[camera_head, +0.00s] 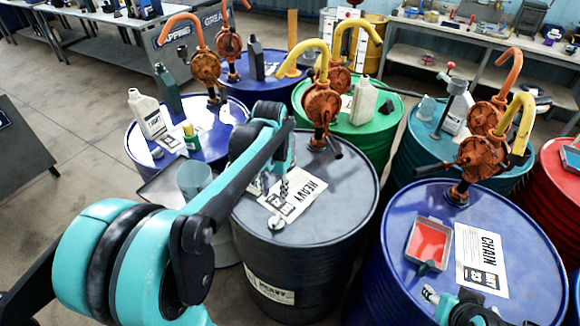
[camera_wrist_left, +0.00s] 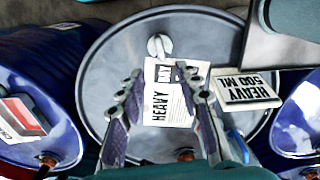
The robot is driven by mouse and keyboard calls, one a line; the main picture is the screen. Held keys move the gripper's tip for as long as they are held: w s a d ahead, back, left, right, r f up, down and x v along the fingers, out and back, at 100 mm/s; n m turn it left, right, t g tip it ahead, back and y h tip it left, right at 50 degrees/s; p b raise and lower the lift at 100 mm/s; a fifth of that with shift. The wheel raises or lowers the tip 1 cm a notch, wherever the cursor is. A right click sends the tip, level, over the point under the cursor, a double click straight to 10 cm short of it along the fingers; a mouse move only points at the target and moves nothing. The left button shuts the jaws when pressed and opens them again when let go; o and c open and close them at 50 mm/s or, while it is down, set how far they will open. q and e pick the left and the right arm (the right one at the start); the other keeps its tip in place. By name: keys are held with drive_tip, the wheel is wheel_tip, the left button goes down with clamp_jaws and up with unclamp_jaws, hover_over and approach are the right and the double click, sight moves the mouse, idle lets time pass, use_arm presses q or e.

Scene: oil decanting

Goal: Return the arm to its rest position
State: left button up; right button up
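My left arm reaches from the left over the grey HEAVY drum (camera_head: 335,215). Its gripper (camera_head: 274,188) is above the drum's top, partly hidden by my own arm link. In the left wrist view the two fingers (camera_wrist_left: 161,75) stand apart with nothing between them, over the white HEAVY sheet (camera_wrist_left: 160,105). A cream item labelled HEAVY 500 ML (camera_wrist_left: 245,88) is just right of the right finger and not held. A part of my right gripper (camera_head: 445,300) shows at the bottom edge of the head view, by the blue CHAIN drum; its fingers are mostly cut off.
Orange pumps with curved spouts rise from the drums, one (camera_head: 322,103) at the back of the grey drum. A red-filled tray (camera_head: 429,243) sits on the CHAIN drum (camera_head: 540,275). Open floor (camera_head: 75,130) lies left.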

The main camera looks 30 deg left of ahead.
use_arm(q)
drive_tip(key=s+d+f+t+b, duration=0.1)
drive_tip(key=s+d+t, duration=0.6)
drive_tip(key=s+d, duration=0.3)
drive_tip(key=shift+s+d+m, duration=0.3)
drive_tip(key=shift+s+d, duration=0.1)
drive_tip(key=shift+s, duration=0.2)
idle(0.4)
